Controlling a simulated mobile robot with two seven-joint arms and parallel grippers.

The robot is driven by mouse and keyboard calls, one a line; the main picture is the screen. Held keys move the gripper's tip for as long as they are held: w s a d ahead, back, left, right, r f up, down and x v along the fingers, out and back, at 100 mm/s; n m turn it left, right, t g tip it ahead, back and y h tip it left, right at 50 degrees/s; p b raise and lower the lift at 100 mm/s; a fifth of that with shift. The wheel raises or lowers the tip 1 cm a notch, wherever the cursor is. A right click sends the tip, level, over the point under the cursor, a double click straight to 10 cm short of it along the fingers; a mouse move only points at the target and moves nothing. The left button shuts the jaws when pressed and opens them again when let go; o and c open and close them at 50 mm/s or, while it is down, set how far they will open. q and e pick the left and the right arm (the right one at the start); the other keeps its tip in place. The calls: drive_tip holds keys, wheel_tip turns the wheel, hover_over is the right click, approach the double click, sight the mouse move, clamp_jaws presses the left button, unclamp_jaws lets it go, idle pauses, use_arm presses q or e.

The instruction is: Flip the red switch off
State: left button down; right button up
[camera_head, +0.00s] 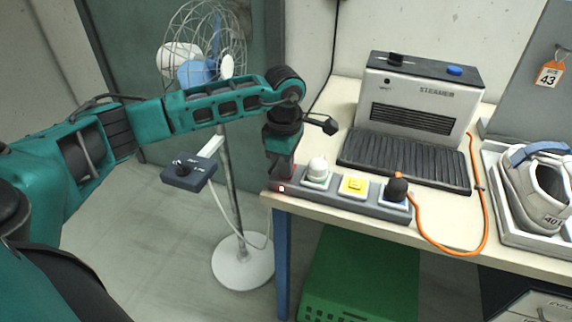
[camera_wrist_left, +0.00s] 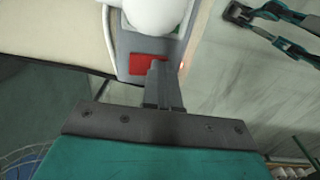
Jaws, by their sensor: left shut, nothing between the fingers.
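The grey power strip (camera_head: 350,200) lies along the front edge of the table. The red switch (camera_wrist_left: 136,70) at the strip's left end shows in the left wrist view, beside a white plug (camera_head: 317,170). My left gripper (camera_head: 281,176) points down over this end, with its fingers (camera_wrist_left: 160,75) shut and empty. The fingertips overlap the right part of the red switch in the wrist view; I cannot tell whether they touch it. In the head view my gripper mostly hides the switch. A small light (camera_head: 282,189) glows at the strip's end.
The strip also holds a yellow piece (camera_head: 354,187) and a black plug (camera_head: 397,187) with an orange cable (camera_head: 423,232). A grey machine (camera_head: 420,105) stands behind. A fan (camera_head: 205,60) stands left of the table, with a dark control box (camera_head: 188,175). A shoe (camera_head: 537,180) sits at right.

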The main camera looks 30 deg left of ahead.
use_arm(q)
drive_tip(key=shift+w+a+r, duration=0.15)
drive_tip(key=shift+w+r, duration=0.05)
drive_tip(key=shift+w, duration=0.5)
drive_tip(key=shift+r, duration=0.5)
drive_tip(key=r+p, duration=0.1)
drive_tip(key=r, duration=0.2)
drive_tip(key=r+p, duration=0.1)
drive_tip(key=shift+s+r+p, duration=0.15)
drive_tip(key=shift+s+p, duration=0.15)
drive_tip(key=shift+s, duration=0.05)
wheel_tip(320, 180, up, 9)
drive_tip(key=s, duration=0.1)
drive_tip(key=shift+s+d+f, duration=0.2)
drive_tip(key=shift+s+d, duration=0.05)
drive_tip(key=shift+s, duration=0.1)
